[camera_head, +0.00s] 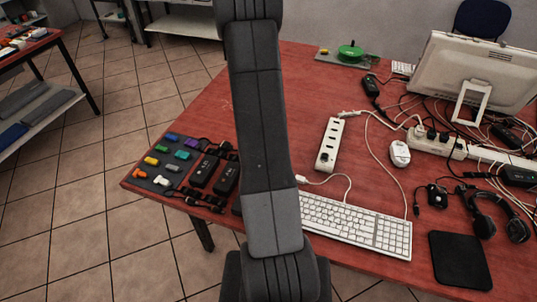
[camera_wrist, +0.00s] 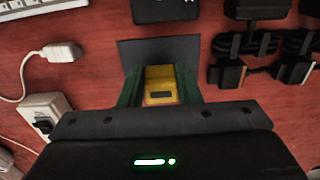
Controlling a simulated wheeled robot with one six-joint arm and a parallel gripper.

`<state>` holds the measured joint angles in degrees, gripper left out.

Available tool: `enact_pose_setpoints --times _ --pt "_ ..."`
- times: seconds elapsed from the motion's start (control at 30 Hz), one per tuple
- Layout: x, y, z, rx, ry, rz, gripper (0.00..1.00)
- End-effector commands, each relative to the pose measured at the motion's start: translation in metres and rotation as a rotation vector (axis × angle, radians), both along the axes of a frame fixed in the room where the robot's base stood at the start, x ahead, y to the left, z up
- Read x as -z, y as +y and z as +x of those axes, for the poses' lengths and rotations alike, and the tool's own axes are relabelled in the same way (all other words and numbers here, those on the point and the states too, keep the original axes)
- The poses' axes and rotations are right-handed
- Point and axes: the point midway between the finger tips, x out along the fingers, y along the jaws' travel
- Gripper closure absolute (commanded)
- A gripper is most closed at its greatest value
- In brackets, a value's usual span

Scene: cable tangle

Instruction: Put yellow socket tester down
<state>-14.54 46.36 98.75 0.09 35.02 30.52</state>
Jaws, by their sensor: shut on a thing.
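The yellow socket tester (camera_wrist: 160,86) is between the two green fingers of my gripper (camera_wrist: 159,88) in the wrist view. The gripper is shut on it. The tester has a dark slot on its near face. Behind its far end lies a plain dark grey plate (camera_wrist: 160,50) on the red table. I cannot tell whether the tester touches the plate or the table. In the head view my arm hides the gripper and the held tester.
Black adapters with cables (camera_wrist: 240,62) lie close right of the gripper. A white cable plug (camera_wrist: 62,52) and a power strip (camera_wrist: 45,110) are at left. In the head view, a dark mat (camera_head: 141,178) with small coloured items is at left, and a keyboard (camera_head: 356,226) at right.

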Motion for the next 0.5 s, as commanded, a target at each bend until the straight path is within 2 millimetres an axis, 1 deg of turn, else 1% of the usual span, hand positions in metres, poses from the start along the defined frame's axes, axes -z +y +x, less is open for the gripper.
enact_pose_setpoints --times 0.17,0.27,0.3,0.4,0.5 --pt "0.0 0.0 0.0002 0.0 -0.001 0.0 1.0" --pt "0.004 0.0 0.0002 0.0 -0.001 0.0 1.0" --pt "0.0031 0.0 0.0002 0.0 -0.001 0.001 0.66" --pt "0.0025 0.0001 0.0001 0.0 -0.001 0.0 0.48" --pt "0.0024 0.0 0.0002 0.0 -0.001 0.0 0.48"
